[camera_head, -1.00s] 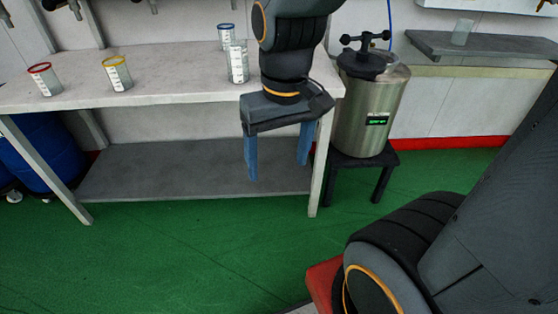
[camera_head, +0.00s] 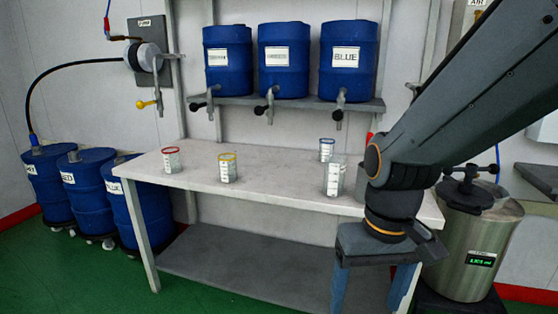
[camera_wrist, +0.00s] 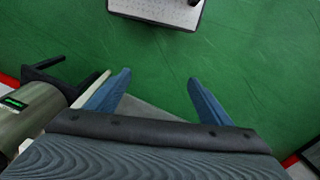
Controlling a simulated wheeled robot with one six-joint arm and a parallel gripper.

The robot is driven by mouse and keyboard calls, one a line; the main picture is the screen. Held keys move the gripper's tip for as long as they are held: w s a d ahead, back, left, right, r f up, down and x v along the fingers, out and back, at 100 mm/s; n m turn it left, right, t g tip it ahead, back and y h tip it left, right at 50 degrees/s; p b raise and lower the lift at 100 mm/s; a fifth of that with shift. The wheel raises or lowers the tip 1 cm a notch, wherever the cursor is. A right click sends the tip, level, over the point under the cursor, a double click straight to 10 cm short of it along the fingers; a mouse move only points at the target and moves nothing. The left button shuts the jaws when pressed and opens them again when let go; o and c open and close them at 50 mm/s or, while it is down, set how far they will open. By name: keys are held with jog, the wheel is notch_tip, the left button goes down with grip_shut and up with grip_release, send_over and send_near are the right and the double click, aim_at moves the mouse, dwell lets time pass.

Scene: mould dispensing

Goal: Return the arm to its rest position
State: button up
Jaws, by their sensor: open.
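My gripper (camera_head: 372,288) hangs pointing down in front of the right end of the white table (camera_head: 268,188). Its two blue fingers are spread apart with nothing between them. In the wrist view my gripper (camera_wrist: 158,88) also shows open and empty, with green floor beyond the fingertips. My dark grey arm reaches in from the upper right of the head view.
Red-rimmed (camera_head: 171,160), yellow-rimmed (camera_head: 227,168), blue-rimmed (camera_head: 327,150) and clear (camera_head: 335,178) cups stand on the table. A steel pot (camera_head: 468,240) with a lit display stands close right of my gripper. Blue drums (camera_head: 340,62) line a shelf above; others (camera_head: 128,200) stand left.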

jog(key=s+d+r+p, duration=0.1)
jog(key=d+r+p, duration=0.2)
jog(key=p, duration=0.9)
notch_tip(320, 180, up, 3)
jog(key=shift+d+r+m, duration=0.15)
jog(key=shift+d+m, duration=0.25)
jog(key=shift+c, duration=0.5)
